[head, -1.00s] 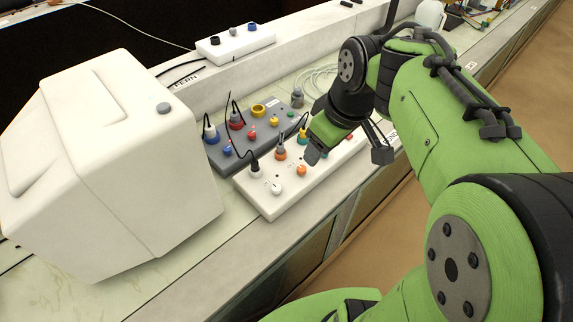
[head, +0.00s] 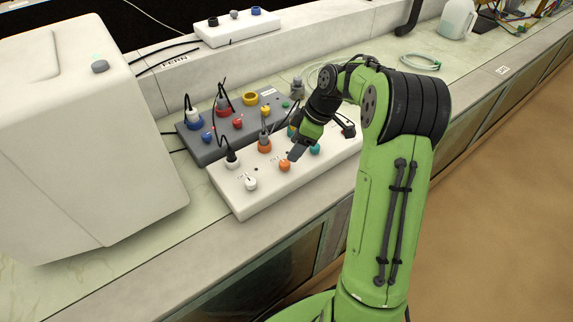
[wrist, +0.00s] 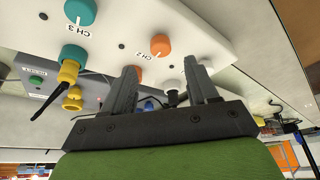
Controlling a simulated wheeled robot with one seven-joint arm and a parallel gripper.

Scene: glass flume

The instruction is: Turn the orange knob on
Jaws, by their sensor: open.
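The orange knob (head: 285,165) sits on the front part of the long white box (head: 237,198), right of a white knob (head: 250,183). In the wrist view the orange knob (wrist: 160,46) is beside the label "CH 2", beyond my fingertips and between their lines. My gripper (head: 322,141) is open and empty over the white box, one dark finger just behind and right of the orange knob in the head view. In the wrist view both fingers of my gripper (wrist: 165,80) stand apart, with no contact on the knob visible. I cannot read the knob's pointer clearly.
An orange socket (head: 264,146) with a cabled plug is behind the knob. Teal knob "CH 3" (wrist: 80,12) is beside it. A grey box (head: 208,153) with coloured knobs and cables stands behind. A large white device (head: 90,150) is at left. The counter's front strip is clear.

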